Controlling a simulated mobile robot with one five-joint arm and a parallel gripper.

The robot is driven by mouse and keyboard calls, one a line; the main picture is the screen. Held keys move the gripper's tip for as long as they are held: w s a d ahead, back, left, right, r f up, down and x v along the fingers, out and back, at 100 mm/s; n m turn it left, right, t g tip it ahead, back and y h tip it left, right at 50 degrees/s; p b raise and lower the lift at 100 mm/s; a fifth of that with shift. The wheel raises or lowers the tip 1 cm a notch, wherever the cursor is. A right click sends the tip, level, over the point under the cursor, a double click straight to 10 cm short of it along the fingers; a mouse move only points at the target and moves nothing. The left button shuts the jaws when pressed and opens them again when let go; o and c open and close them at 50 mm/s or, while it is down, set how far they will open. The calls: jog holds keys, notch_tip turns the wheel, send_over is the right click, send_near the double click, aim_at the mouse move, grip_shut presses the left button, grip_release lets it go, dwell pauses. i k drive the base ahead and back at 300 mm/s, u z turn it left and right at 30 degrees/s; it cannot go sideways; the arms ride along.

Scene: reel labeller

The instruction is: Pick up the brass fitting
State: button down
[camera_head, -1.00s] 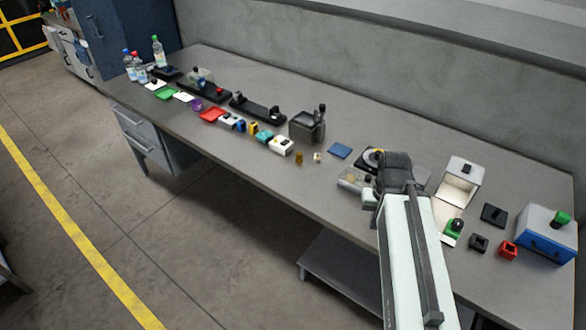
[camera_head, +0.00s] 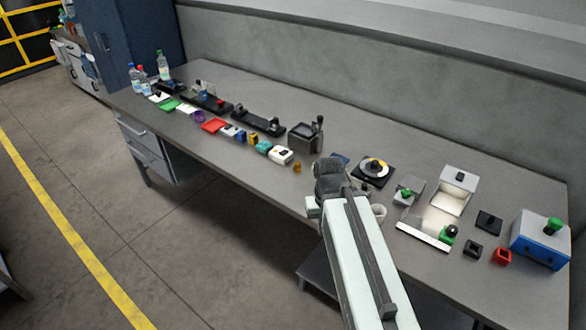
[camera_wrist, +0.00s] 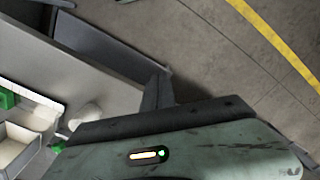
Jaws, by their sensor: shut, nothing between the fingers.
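The brass fitting (camera_head: 297,167) looks like a small amber-brown upright piece near the front edge of the bench in the head view. The fitting cannot be made out in the wrist view, which shows the bench edge, the floor and part of my own arm.
The grey bench (camera_head: 250,90) has a row of small coloured blocks along its front left. A dark box (camera_head: 305,137) stands behind the fitting. A black turntable (camera_head: 373,170), a white cup (camera_head: 379,212) and a light box (camera_head: 458,190) are to the right. The bench's back strip is clear.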

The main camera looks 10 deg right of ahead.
aim_at(298, 167)
jog(key=z, duration=1.55)
jog(key=i, duration=0.7)
jog(key=u, duration=3.65)
jog(key=i, duration=1)
jog(key=z, duration=0.05)
